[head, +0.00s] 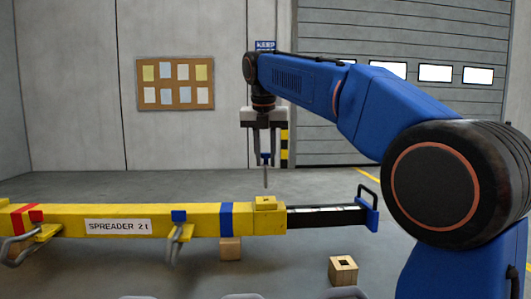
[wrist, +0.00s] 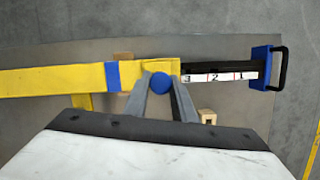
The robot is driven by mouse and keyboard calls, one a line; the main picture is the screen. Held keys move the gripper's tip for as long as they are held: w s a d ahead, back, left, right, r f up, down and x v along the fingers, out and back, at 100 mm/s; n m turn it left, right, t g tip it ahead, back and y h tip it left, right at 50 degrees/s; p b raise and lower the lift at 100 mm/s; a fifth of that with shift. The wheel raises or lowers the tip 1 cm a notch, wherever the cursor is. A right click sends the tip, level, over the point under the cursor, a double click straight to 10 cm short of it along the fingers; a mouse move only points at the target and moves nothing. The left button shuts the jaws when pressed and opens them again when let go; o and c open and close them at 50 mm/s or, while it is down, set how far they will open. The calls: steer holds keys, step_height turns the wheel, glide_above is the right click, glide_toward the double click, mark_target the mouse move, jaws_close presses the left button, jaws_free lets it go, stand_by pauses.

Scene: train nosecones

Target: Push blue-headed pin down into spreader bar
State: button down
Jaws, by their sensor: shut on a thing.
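The blue-headed pin (head: 265,172) hangs upright from my gripper (head: 265,153), its grey shank pointing down. My gripper is shut on the pin near its blue head, and the round blue head shows between the fingers in the wrist view (wrist: 161,83). The yellow spreader bar (head: 110,222) lies level below. A raised yellow block (head: 265,203) with a small dark hole sits on top of the bar near its right end. The pin's tip is above this block, with a gap between them. In the wrist view, the head and fingers hide the hole.
A black inner bar (head: 325,215) with a numbered white scale and a blue end with a handle (head: 368,208) extends right. A wooden block with a dark hole (head: 343,270) stands on the surface in front. Grey hooks (head: 175,245) hang from the bar's left part.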

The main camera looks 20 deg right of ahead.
steer(key=shift+f, duration=1.65)
steer(key=shift+f, duration=3.4)
stand_by(0.4)
steer(key=c, duration=1.4)
jaws_free()
steer(key=v, duration=1.7)
steer(key=shift+s+r, duration=0.1)
steer(key=shift+r, duration=0.05)
steer(key=shift+s, duration=0.1)
